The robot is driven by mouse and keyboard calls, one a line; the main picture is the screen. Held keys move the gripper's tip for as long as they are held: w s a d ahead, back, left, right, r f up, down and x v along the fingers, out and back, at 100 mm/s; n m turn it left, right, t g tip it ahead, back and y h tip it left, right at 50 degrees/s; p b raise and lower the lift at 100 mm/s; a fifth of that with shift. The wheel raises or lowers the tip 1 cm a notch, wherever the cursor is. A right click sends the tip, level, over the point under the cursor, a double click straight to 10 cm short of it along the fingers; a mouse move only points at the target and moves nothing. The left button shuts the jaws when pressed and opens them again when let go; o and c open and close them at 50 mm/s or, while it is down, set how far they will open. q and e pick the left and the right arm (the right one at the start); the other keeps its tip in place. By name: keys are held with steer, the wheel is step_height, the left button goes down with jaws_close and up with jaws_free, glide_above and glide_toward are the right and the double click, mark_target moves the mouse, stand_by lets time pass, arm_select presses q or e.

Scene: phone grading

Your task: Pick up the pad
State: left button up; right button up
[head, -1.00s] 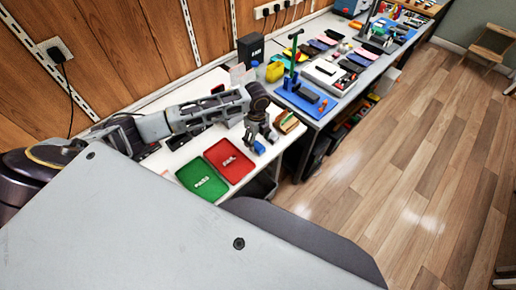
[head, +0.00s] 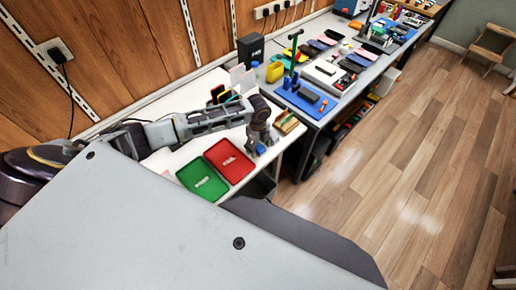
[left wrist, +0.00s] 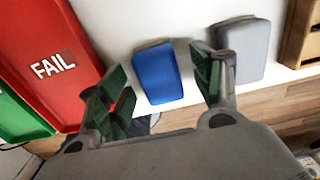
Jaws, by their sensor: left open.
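A blue pad (left wrist: 157,74) lies flat on the white table; in the head view it shows as a small blue patch (head: 260,149) beside my left gripper (head: 265,141). In the left wrist view my left gripper (left wrist: 162,85) is open, with the blue pad in the gap between its fingers and not held. A grey pad (left wrist: 245,50) lies to the right of the blue one, partly behind the right finger. My right gripper is not in view.
A red FAIL tray (head: 230,160) and a green PASS tray (head: 202,179) lie left of the gripper. A wooden holder (head: 287,123) stands close on the right.

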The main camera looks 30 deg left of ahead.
mark_target(258, 146)
arm_select(q)
steer(key=shift+f, duration=0.3)
steer(key=shift+c, duration=0.5)
steer(key=c, duration=1)
steer(key=shift+r, duration=0.15)
steer(key=shift+r, duration=4.9)
